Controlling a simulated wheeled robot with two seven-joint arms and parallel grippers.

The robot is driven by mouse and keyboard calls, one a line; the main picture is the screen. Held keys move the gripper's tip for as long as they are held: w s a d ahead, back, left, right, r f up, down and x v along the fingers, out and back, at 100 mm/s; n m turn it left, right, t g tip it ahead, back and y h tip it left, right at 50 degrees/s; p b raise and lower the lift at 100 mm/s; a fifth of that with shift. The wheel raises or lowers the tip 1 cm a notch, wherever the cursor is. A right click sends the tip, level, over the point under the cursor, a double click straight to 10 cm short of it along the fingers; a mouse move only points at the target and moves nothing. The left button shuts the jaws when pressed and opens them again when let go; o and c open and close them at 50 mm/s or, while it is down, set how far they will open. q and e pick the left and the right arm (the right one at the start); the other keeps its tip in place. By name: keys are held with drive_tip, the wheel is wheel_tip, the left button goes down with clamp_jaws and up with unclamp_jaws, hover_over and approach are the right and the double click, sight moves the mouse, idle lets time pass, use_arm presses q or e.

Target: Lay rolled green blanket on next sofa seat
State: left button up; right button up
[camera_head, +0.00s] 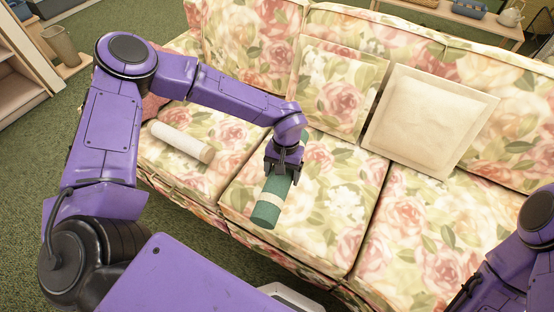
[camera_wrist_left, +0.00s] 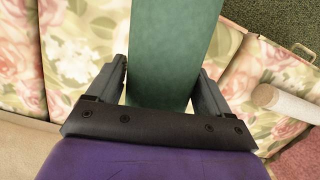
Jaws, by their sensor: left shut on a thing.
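The rolled green blanket (camera_head: 266,214) is a green cylinder with a pale band, at the middle sofa seat (camera_head: 315,210) in the head view. My left gripper (camera_head: 283,171) is shut on it from above, near its middle. In the left wrist view the green roll (camera_wrist_left: 172,50) runs between the two fingers of my left gripper (camera_wrist_left: 160,88). I cannot tell whether the roll touches the seat cushion. A white roll (camera_head: 181,141) lies on the left sofa seat and also shows in the left wrist view (camera_wrist_left: 290,105). My right arm is at the lower right; its gripper is not clearly visible.
A cream pillow (camera_head: 428,120) and a floral pillow (camera_head: 338,88) lean on the backrest. The right sofa seat (camera_head: 420,235) is bare. A shelf with a jug (camera_head: 60,45) stands at the upper left. Green carpet (camera_head: 35,150) lies in front of the sofa.

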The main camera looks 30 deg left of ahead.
use_arm(q)
drive_tip(key=w+d+f+n+b, duration=0.1)
drive_tip(key=f+n+b, duration=0.4)
drive_tip(key=b, duration=0.5)
drive_tip(key=w+d+f+n+t+h+b, duration=0.1)
drive_tip(key=f+n+b, duration=0.4)
drive_tip(key=b, duration=0.5)
drive_tip(key=w+d+f+n+b, duration=0.2)
drive_tip(key=f+n+b, duration=0.4)
drive_tip(key=b, duration=0.4)
drive_tip(key=shift+d+f+t+h+b, duration=0.2)
drive_tip(key=shift+f+t+h+b, duration=0.1)
drive_tip(key=shift+f+t+b, duration=0.1)
drive_tip(key=shift+s+r, duration=0.1)
drive_tip(key=o, duration=1.1)
drive_tip(key=r+p, duration=0.1)
drive_tip(key=r, duration=0.2)
drive_tip(key=a+r+p, duration=0.1)
drive_tip(key=r+p, duration=0.1)
drive_tip(key=r, duration=0.2)
drive_tip(key=r+p, duration=0.2)
drive_tip(key=r, duration=0.1)
drive_tip(key=shift+a+r, duration=0.25)
drive_tip(key=shift+a, duration=0.05)
